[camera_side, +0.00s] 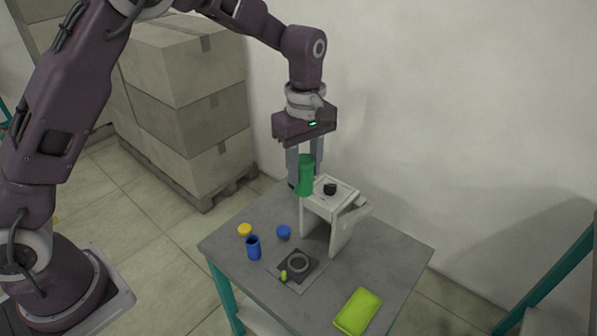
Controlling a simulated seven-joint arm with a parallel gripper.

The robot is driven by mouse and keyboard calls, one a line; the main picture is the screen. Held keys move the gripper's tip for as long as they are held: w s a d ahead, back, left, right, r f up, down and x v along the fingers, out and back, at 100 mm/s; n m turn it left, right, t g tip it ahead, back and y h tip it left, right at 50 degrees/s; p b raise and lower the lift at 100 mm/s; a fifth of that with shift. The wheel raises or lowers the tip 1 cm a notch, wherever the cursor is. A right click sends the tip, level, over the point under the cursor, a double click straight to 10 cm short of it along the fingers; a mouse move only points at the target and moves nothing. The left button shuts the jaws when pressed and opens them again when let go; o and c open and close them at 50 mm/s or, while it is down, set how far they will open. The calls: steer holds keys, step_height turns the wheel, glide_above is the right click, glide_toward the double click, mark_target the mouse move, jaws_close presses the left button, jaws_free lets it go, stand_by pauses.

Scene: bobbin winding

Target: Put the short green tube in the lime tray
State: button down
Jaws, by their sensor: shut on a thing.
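My gripper (305,165) points down above the back part of the table, just left of a white stand. It is shut on the green tube (304,178), which hangs upright between the fingers, above the tabletop. Part of the tube's upper end is covered by the fingers. The lime tray (358,311) lies flat at the table's front right, well away from the gripper, and looks empty.
The white stand (341,228) with a small black knob (330,189) on top is close to the tube. A blue tube (253,248), a blue cap (284,232), a yellow cap (245,229) and a dark plate with a ring (299,264) lie on the table (385,262). A small lime piece (284,276) is beside the plate.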

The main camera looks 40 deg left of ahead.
steer(key=s+d, duration=0.1)
steer(key=d, duration=1.8)
step_height(320, 180, down, 27)
steer(key=shift+s+a+r, duration=0.1)
steer(key=shift+s, duration=0.05)
steer(key=shift+f, duration=0.5)
stand_by(0.7)
steer(key=shift+f, duration=0.45)
steer(key=c, duration=0.8)
jaws_free()
steer(key=shift+c, duration=0.2)
